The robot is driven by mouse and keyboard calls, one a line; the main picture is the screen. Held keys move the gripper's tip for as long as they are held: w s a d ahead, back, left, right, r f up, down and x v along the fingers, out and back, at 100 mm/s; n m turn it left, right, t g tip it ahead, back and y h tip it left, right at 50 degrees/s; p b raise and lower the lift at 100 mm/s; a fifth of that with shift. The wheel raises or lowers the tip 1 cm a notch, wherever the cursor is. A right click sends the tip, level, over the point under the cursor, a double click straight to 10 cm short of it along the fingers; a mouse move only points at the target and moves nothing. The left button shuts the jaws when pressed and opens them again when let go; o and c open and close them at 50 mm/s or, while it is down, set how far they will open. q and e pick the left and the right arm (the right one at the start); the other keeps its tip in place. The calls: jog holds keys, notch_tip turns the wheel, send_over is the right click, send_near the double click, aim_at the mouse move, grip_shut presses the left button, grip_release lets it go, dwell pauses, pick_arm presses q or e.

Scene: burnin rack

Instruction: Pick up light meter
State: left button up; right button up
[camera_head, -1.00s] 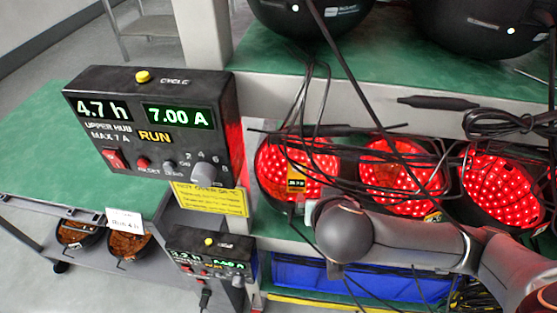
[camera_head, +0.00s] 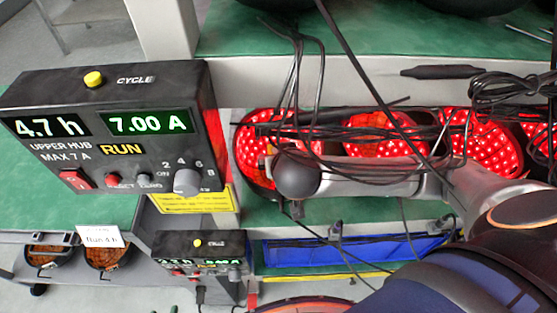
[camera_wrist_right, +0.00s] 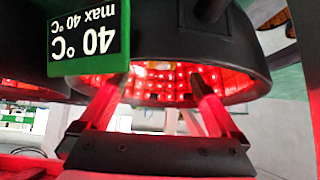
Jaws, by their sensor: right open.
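I cannot make out a light meter for certain in either view. My right gripper (camera_wrist_right: 160,82) is open in the right wrist view, its two red-lit fingers apart with nothing between them. It is just below a black lamp housing (camera_wrist_right: 190,45) whose underside glows with red LEDs. In the head view my right arm reaches in from the right, across the front of the glowing red lamps (camera_head: 375,135); its fingers cannot be made out there. My left gripper is not in view.
A black control box (camera_head: 110,140) with green readouts stands at the left, a smaller one (camera_head: 200,255) below it. Loose black cables (camera_head: 320,130) hang across the lamps. A blue bin (camera_head: 350,250) sits beneath. A green-edged 40 °C sign (camera_wrist_right: 88,40) is beside the gripper.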

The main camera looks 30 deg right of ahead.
jog(key=x, duration=0.5)
jog(key=shift+a+f, duration=0.25)
jog(key=shift+f, duration=0.05)
jog(key=c, duration=1.5)
grip_shut()
jog(key=shift+r, duration=0.15)
